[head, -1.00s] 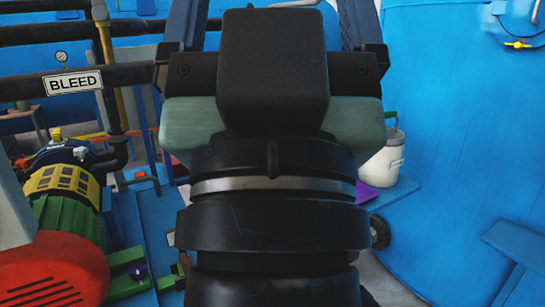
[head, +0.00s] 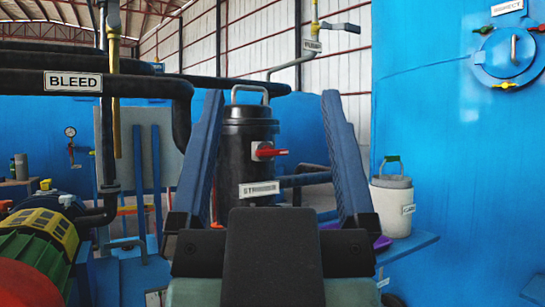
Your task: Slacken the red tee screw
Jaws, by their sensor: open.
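My gripper (head: 271,97) is open and empty, its two blue fingers pointing up and away in the head view. Between them, farther off, stands a black strainer canister (head: 245,135) with a red handle (head: 268,152) on its side. Another red piece shows at the right picture edge. My gripper is well left of the hatch and touches none of these.
A white bucket (head: 392,208) with a green handle stands on a blue shelf (head: 412,246) at right. A yellow and green motor (head: 40,235) is at lower left. A hanging pipe and lever (head: 318,30) are above.

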